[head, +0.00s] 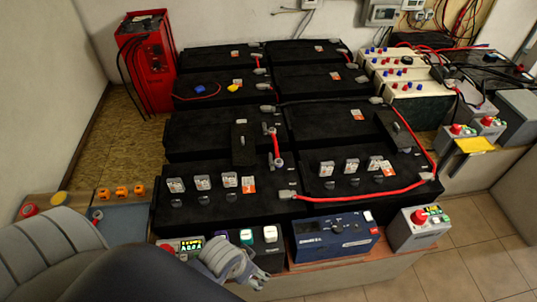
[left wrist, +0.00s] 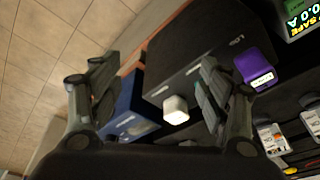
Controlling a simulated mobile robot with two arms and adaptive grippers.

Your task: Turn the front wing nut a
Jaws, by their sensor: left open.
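My left gripper (head: 258,278) is at the front edge of the battery bench in the head view. In the left wrist view its two fingers (left wrist: 155,85) are spread apart with nothing held between them. A white cap (left wrist: 175,106) on a black block shows beyond the gap, and a purple cap (left wrist: 253,65) lies beyond the right finger. A short red link with grey terminal fittings (head: 276,143) sits between the middle batteries. I cannot tell which small fitting is front wing nut a. My right gripper is not in view.
A blue meter box (head: 335,236) and a grey box with a red button (head: 418,228) stand along the bench front. Black batteries (head: 225,125) fill the bench, with a red cable (head: 365,194) across them. The tiled floor (head: 470,270) at right is clear.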

